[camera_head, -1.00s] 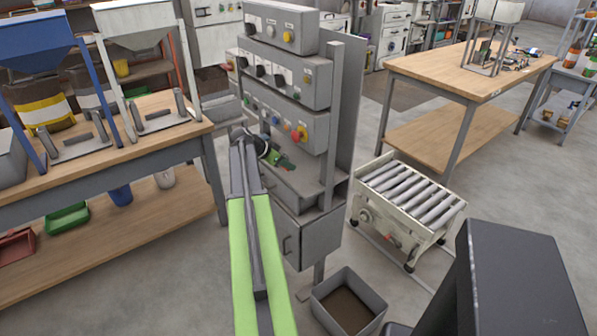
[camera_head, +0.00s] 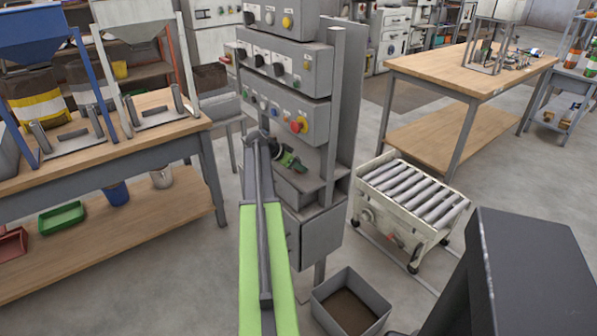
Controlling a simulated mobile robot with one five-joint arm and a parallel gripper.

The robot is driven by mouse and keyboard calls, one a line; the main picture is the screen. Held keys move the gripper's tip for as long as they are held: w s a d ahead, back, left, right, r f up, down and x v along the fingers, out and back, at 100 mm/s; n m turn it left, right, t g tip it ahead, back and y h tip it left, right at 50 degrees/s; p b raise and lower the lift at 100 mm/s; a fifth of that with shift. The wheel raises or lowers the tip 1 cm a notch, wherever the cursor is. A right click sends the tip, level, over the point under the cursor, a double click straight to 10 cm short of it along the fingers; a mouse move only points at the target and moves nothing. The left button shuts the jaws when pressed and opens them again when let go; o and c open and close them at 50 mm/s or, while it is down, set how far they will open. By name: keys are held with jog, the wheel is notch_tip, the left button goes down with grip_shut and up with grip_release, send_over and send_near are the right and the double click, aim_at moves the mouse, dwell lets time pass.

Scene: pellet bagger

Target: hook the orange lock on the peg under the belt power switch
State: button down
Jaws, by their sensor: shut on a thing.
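My gripper (camera_head: 291,162), with green parts, is at the end of my arm, in front of the grey control cabinet (camera_head: 312,150). It is below the lowest row of knobs and buttons and just above the open shelf. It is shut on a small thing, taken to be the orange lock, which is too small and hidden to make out. The lowest control panel (camera_head: 290,112) carries several knobs and a red button (camera_head: 298,125). I cannot tell which control is the belt power switch, and the peg under it cannot be made out.
A roller conveyor (camera_head: 412,200) stands right of the cabinet. An open grey bin (camera_head: 350,302) is on the floor in front. A wooden bench (camera_head: 150,130) with hopper stands is at left. A wooden table (camera_head: 470,68) is at back right.

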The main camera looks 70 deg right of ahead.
jog(key=shift+r, duration=0.1)
jog(key=shift+f, duration=0.3)
jog(key=c, duration=0.9)
grip_release()
jog(key=shift+r, duration=0.1)
jog(key=p+v, duration=1.2)
jog(key=v, duration=0.5)
jog(key=shift+r, duration=0.35)
jog(key=shift+s, duration=0.15)
